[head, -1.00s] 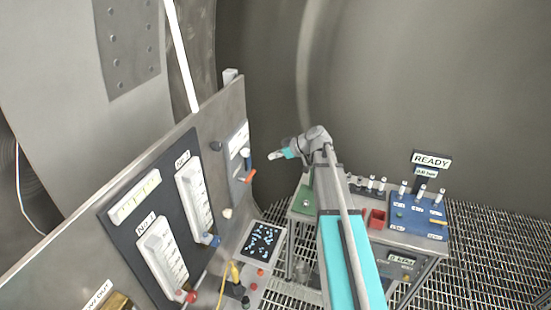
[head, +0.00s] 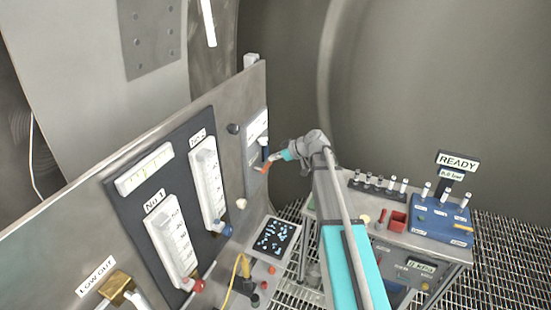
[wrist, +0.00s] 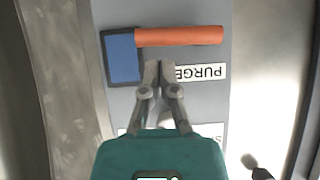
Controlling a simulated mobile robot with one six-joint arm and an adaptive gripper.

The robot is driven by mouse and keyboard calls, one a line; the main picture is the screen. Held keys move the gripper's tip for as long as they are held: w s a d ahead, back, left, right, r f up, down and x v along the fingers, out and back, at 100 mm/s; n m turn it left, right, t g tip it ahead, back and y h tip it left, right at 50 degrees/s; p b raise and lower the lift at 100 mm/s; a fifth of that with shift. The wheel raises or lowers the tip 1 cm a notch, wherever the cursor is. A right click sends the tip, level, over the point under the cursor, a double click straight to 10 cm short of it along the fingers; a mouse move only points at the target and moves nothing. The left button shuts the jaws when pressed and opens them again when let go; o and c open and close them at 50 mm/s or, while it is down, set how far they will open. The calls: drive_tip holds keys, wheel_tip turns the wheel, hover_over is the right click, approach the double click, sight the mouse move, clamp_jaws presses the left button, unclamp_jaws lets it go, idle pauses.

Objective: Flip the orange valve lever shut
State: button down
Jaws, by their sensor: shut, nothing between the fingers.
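The orange valve lever (wrist: 180,36) lies level across the top of the wrist view, extending right from a blue valve body (wrist: 122,57). A PURGE label, upside down in this view, sits just below it. My gripper (wrist: 158,68) is shut and empty, its fingertips just below the lever near its blue end. I cannot tell whether they touch it. In the head view the orange lever (head: 265,167) shows on the small grey plate of the steel panel, with my gripper (head: 274,161) close beside it.
The steel panel holds two white gauges (head: 172,235) and a brass fitting (head: 116,286). A bench with a red box (head: 397,222) and a blue rack (head: 440,222) is at the right. The curved tunnel wall is behind.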

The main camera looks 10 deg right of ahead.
drive_tip(key=shift+f+b, duration=0.3)
drive_tip(key=shift+f, duration=0.15)
drive_tip(key=shift+w+a+f, duration=0.1)
drive_tip(key=shift+a, duration=0.2)
